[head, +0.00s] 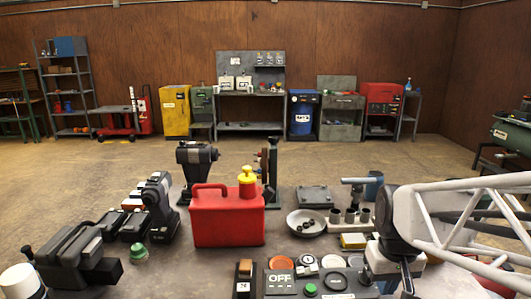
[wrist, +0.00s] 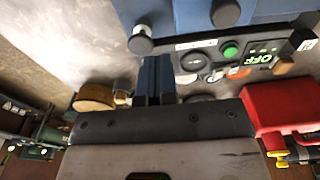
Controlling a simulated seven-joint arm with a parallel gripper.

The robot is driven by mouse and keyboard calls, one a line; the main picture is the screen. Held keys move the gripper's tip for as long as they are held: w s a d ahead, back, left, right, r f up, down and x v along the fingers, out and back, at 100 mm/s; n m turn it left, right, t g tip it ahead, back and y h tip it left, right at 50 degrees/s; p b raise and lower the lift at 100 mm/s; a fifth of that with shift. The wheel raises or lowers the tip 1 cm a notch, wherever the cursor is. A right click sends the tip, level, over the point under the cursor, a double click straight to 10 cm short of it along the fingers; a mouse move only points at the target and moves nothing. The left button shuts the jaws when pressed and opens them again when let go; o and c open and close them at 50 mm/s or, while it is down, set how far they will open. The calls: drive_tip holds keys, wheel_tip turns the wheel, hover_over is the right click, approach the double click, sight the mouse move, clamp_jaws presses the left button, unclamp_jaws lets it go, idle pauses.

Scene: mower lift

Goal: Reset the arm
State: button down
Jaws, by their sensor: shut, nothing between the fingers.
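My gripper (wrist: 153,80) shows in the wrist view. Its two dark blue fingers are together with nothing between them, in front of the wide black and grey gripper body. It is apart from the control panel (wrist: 215,58) with its OFF label and green button. In the head view, pale tubes and a dark joint fill the right foreground. I cannot make out the fingertips there. The same control panel (head: 292,282) lies at the front of the workbench in the head view.
A red fuel can (head: 228,218) with a yellow cap stands mid-bench; it also shows in the wrist view (wrist: 280,108). A grey bowl (head: 307,223), a green-topped knob (head: 139,253) and dark tools (head: 160,207) crowd the bench. Open floor (head: 110,165) lies behind it.

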drive_tip(key=s+a+r+t, duration=0.1)
drive_tip(key=s+a+r, duration=0.2)
drive_tip(key=s+a, duration=0.2)
drive_tip(key=s, duration=0.3)
drive_tip(key=shift+s+a+t, duration=0.15)
drive_tip(key=shift+a+t, duration=0.25)
drive_tip(key=c, duration=1.8)
unclamp_jaws()
drive_tip(key=shift+r, duration=0.1)
